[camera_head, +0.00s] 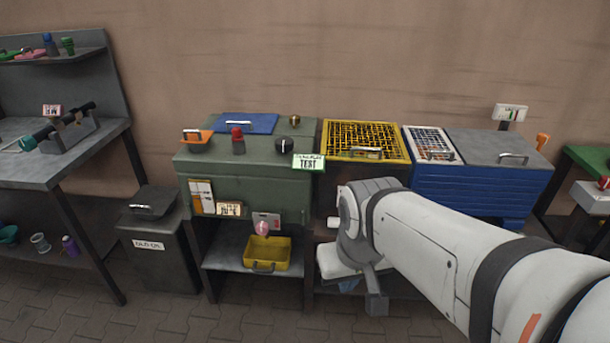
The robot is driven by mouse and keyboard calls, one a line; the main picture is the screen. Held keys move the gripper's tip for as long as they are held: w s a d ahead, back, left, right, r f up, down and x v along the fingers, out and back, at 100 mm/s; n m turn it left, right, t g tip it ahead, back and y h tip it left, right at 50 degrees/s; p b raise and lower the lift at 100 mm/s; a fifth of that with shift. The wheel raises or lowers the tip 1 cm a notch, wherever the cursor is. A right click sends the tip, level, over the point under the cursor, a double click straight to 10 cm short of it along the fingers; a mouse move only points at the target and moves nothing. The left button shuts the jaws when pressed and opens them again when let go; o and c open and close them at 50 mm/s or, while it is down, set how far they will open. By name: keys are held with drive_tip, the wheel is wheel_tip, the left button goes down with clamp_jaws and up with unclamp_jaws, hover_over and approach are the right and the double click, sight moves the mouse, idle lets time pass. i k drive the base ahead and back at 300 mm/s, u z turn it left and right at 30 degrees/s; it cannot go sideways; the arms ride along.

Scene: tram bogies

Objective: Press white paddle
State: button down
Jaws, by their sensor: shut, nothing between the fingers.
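I cannot tell for sure which thing is the white paddle. A white plate with an orange edge (202,196) is on the front of the green cabinet (245,168), at its left side. A small white box (510,112) stands on a dark post behind the blue chest, at the back right. My gripper (376,303) is at the end of my white arm, low in front of the shelf right of the green cabinet. It is shut and empty, and apart from both white things. My arm hides part of the shelf and the blue chest's front.
The cabinet top holds a blue lid (246,123), a red-topped knob (238,140), a black knob (284,145) and a TEST sign (308,162). A yellow bin (267,253) sits on the shelf below. A yellow grate (365,140) and blue chest (480,187) are to the right. Paved floor lies in front.

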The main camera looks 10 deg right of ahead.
sight(332, 222)
drive_tip(key=u, duration=0.05)
drive_tip(key=i, duration=1)
drive_tip(key=z, duration=0.05)
